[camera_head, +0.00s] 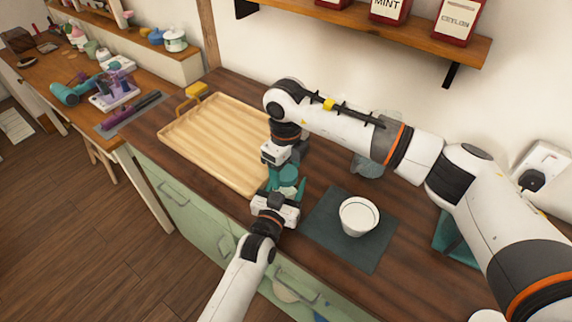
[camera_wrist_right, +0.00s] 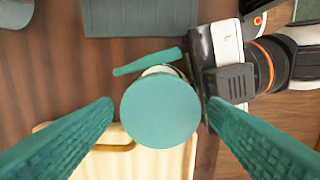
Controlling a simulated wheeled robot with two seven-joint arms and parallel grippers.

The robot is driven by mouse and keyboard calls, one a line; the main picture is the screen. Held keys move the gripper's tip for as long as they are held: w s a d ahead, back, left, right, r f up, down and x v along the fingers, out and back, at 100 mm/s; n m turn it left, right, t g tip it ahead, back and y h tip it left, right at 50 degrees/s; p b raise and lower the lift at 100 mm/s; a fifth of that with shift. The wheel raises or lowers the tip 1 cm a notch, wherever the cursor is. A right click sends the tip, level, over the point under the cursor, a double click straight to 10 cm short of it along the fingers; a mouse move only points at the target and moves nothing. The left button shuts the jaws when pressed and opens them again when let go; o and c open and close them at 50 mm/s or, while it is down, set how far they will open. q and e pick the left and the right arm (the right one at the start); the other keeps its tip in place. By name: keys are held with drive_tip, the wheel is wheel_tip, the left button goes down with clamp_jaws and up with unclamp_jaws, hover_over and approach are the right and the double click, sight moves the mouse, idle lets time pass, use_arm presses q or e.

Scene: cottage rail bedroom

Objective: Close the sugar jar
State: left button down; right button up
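The sugar jar (camera_wrist_right: 160,71) shows only as a pale edge beneath a round teal lid (camera_wrist_right: 160,112) in the right wrist view. The lid covers most of the jar; whether it sits fully down I cannot tell. In the head view the lid (camera_head: 288,177) is small between my grippers. My left gripper (camera_head: 284,186) comes from the front, with one finger (camera_wrist_right: 148,62) along the jar's side and the other hidden; it appears to hold the jar. My right gripper (camera_wrist_right: 160,107) is open above, fingers on either side of the lid with gaps.
A wooden tray (camera_head: 222,118) lies left of the jar on the dark counter. A white bowl (camera_head: 359,217) stands on a dark mat (camera_head: 322,220) to the right. A clear glass item (camera_head: 369,163) is behind my right arm. A shelf (camera_head: 415,32) with red tins hangs above.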

drive_tip(key=c, duration=1)
drive_tip(key=o, duration=1.2)
drive_tip(key=shift+c, duration=0.2)
drive_tip(key=shift+r, duration=0.15)
wheel_tip(320, 180, up, 12)
use_arm(q)
drive_tip(key=shift+c, duration=1.9)
unclamp_jaws()
